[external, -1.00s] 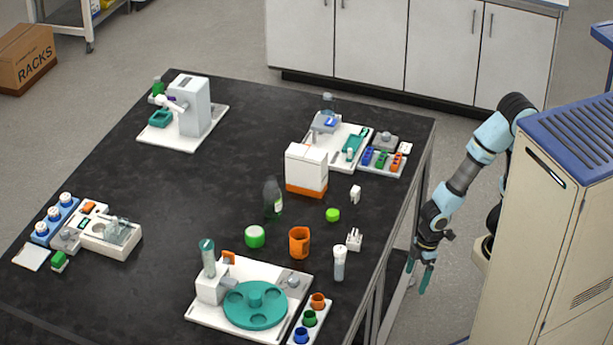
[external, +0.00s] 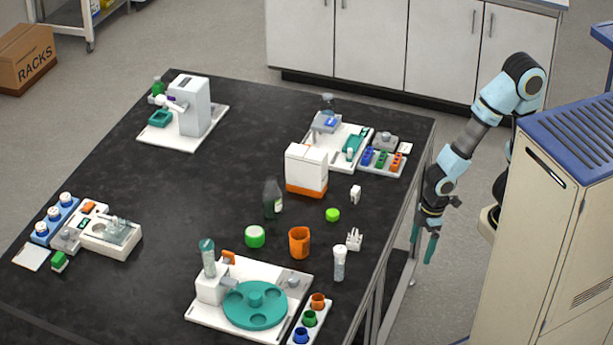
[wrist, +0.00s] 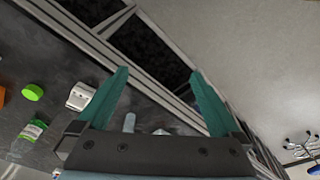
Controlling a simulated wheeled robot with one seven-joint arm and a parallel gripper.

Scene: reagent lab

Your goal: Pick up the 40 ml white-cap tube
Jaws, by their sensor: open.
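I cannot tell whether the tube shows in the wrist view.
The bench edge (external: 405,225) lies between my gripper and the tube.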

